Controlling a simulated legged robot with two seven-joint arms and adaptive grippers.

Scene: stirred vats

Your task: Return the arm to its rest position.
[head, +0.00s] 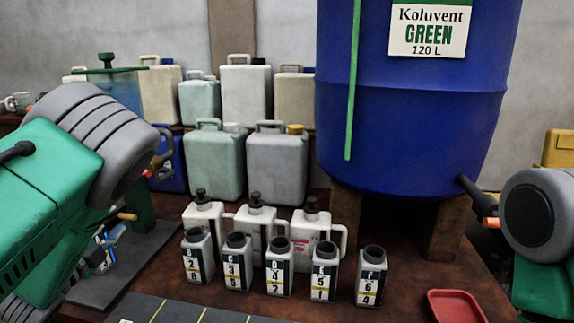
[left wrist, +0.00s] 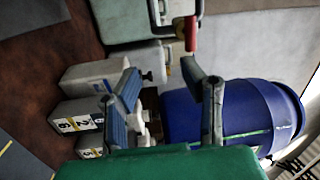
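My left arm, green and grey, fills the left side of the head view. Its gripper (head: 160,152) shows only partly past the grey wrist, in front of the jugs at the back. In the left wrist view the two fingers of the left gripper (left wrist: 160,78) stand apart with nothing held between them. My right arm shows only as a grey joint and green link at the right edge of the head view; its gripper is out of sight.
A big blue vat (head: 415,110) stands on wooden blocks. Several small labelled bottles (head: 279,268) stand before white jugs (head: 313,237). Larger canisters (head: 277,168) stand behind. A red tray (head: 456,306) lies front right. The brown tabletop (head: 410,275) is clear between bottles and tray.

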